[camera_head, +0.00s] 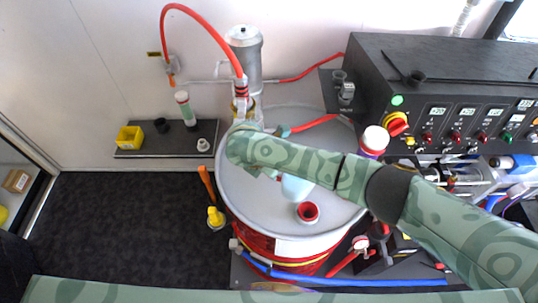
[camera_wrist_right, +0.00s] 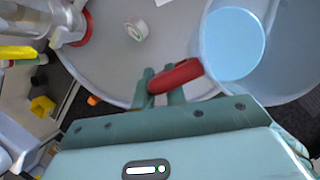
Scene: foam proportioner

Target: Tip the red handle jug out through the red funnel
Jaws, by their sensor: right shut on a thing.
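The light blue jug (camera_head: 297,187) is partly hidden under my right arm, above the grey drum lid (camera_head: 250,200). In the right wrist view the jug (camera_wrist_right: 275,60) is at the upper right, with a lighter blue round area inside; I cannot tell if this is liquid or its bottom. My right gripper (camera_wrist_right: 160,84) is shut on the jug's red handle (camera_wrist_right: 180,74). The red funnel (camera_head: 308,212), a red ring with a dark opening, is at the lid's front, just right of and nearer than the jug. My left gripper is out of view.
A white-capped container (camera_head: 374,141) stands at the lid's right side, by the black control panel (camera_head: 440,90). A metal cylinder (camera_head: 245,55) with a red hose is behind. A yellow bin (camera_head: 129,138) sits on a side shelf. The lid's front left is clear.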

